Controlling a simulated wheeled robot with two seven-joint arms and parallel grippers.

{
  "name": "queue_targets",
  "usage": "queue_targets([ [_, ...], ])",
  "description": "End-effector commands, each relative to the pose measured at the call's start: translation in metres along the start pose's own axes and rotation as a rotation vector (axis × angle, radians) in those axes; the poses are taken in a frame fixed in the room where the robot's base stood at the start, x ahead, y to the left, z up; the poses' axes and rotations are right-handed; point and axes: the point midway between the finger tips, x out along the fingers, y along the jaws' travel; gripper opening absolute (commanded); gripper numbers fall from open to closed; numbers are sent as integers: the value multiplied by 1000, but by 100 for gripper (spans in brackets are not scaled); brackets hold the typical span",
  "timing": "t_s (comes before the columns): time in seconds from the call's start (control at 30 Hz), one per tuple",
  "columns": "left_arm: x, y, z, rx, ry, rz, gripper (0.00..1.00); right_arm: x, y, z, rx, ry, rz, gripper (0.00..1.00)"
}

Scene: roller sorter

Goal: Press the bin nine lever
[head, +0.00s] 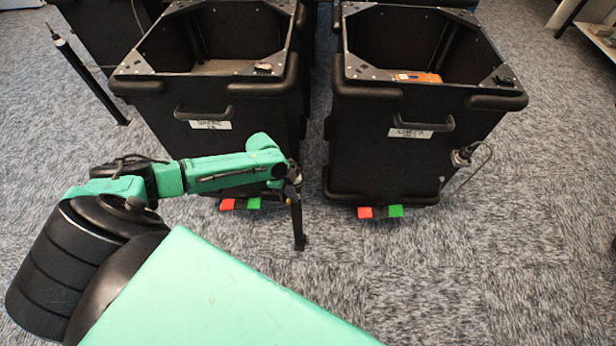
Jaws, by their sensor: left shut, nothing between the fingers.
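Two black bins stand side by side, a left bin (215,95) and a right bin (400,150). Each has a white label on its front, the left label (211,125) and the right label (411,134); I cannot read which is bin nine. Low at the left bin's front are a red pedal (227,204) and a green pedal (254,203). The right bin also has a red pedal (365,212) and a green pedal (396,211). My left gripper (299,244) is shut and empty, pointing down between the bins, right of the left bin's green pedal. My right gripper is out of view.
An orange item (418,77) lies inside the right bin. A bent metal rod (477,168) sticks out at that bin's right side. A thin black pole (85,70) leans at the far left. The grey carpet (520,250) is clear at front right.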

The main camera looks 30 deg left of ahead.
Motion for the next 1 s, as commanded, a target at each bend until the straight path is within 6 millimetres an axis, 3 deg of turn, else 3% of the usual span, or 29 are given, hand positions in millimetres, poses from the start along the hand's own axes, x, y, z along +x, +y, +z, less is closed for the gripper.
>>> queue_targets([
  [0.13,-5,3,14,89,-1,29,0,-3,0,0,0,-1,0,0],
  [0.33,-8,4,25,80,-1,26,0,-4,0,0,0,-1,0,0],
  [1.0,-10,3,32,81,0,25,0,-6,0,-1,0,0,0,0],
])
